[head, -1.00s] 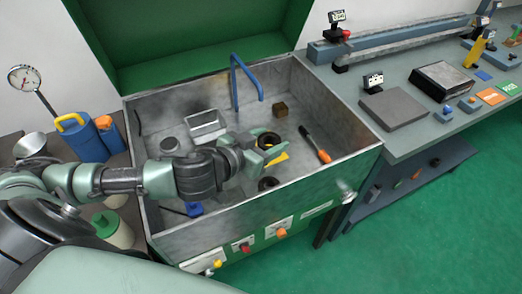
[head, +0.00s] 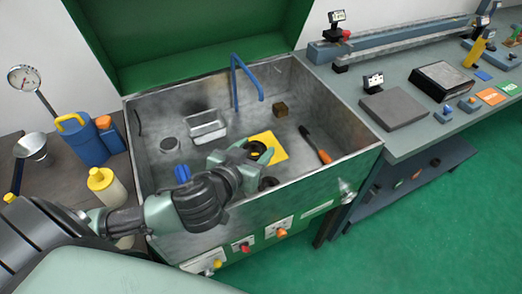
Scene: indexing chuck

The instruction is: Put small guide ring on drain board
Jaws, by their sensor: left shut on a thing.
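A flat yellow board (head: 278,146), likely the drain board, lies on the floor of the grey metal basin (head: 338,118). My left gripper (head: 253,152) reaches in from the left over the board's near-left part. It is shut on a dark ring (head: 266,156), likely the small guide ring; the fingers partly hide it, and I cannot tell whether it touches the board. A second dark ring (head: 268,183) lies nearer the front wall, partly hidden by my gripper. My right gripper is not in view.
A metal tray (head: 207,128), a brown block (head: 280,109), an orange-handled tool (head: 315,145) and a blue item (head: 182,173) are also in the basin. A blue spout (head: 236,85) rises at the back. The basin walls surround the work area.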

